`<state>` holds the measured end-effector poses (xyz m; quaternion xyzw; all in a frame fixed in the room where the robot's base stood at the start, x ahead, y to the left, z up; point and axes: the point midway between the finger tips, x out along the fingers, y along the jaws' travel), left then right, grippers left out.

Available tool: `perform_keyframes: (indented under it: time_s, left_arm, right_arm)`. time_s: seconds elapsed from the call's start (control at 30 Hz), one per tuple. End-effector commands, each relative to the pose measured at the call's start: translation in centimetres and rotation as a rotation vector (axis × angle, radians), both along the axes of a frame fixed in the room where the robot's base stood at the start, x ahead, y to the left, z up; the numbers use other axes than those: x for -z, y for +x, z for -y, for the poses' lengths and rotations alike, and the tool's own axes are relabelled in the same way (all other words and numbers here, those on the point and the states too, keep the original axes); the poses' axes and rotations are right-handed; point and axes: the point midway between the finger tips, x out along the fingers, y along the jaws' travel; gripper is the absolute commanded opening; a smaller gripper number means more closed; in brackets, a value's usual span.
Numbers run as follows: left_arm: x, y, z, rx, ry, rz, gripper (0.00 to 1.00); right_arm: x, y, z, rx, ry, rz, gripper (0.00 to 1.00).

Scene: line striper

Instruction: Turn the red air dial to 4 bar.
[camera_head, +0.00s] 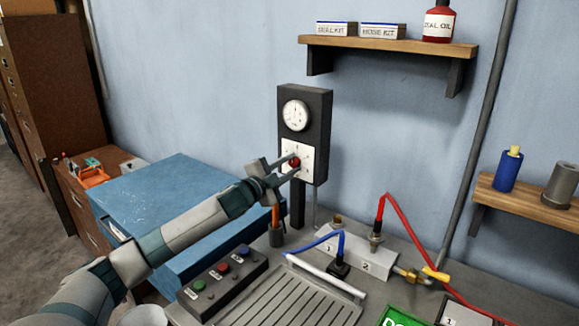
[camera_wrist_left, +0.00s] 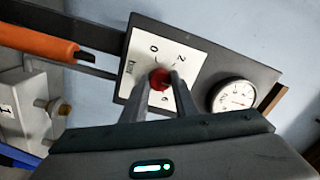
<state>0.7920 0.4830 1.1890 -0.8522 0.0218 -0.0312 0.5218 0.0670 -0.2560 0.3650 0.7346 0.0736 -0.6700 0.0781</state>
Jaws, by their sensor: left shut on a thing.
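The red air dial (camera_head: 294,162) sits on a white numbered plate (camera_head: 304,150) on the front of a dark upright box (camera_head: 319,110). In the left wrist view the red dial (camera_wrist_left: 159,79) is between my fingertips, and the plate (camera_wrist_left: 135,75) shows the marks 0, 2 and 6. The 4 mark and the dial's pointer cannot be made out. A round white gauge (camera_head: 296,115) is above the plate; its needle is too small to read. My left gripper (camera_head: 291,165) is shut on the red dial. My right gripper is not in view.
Below the box, an orange-handled tool (camera_head: 276,214) stands in a dark holder. A button panel (camera_head: 224,284), a valve block with blue and red hoses (camera_head: 375,258) and a grooved plate (camera_head: 290,300) are on the bench. A blue-topped cabinet (camera_head: 170,200) lies under my left arm.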

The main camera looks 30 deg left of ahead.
Motion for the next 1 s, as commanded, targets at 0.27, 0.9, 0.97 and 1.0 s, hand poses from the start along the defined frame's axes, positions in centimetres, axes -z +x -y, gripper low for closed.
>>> perform_keyframes:
  time_s: [0.27, 0.9, 0.97, 1.0]
  left_arm:
    - [0.0, 0.0, 0.0, 0.000, -0.001, 0.000, 0.45]
    - [0.5, -3.4, -0.3, 0.001, 0.001, -0.002, 0.45]
    - [0.6, -4.2, -0.4, 0.000, 0.000, -0.001, 0.45]
    - [0.6, -4.8, -0.4, 0.000, 0.000, -0.002, 0.45]
  right_arm:
    - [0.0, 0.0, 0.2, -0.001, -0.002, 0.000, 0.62]
    - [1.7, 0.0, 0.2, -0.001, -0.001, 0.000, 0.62]
    - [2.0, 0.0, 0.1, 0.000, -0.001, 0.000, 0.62]
    - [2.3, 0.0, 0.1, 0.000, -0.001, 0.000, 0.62]
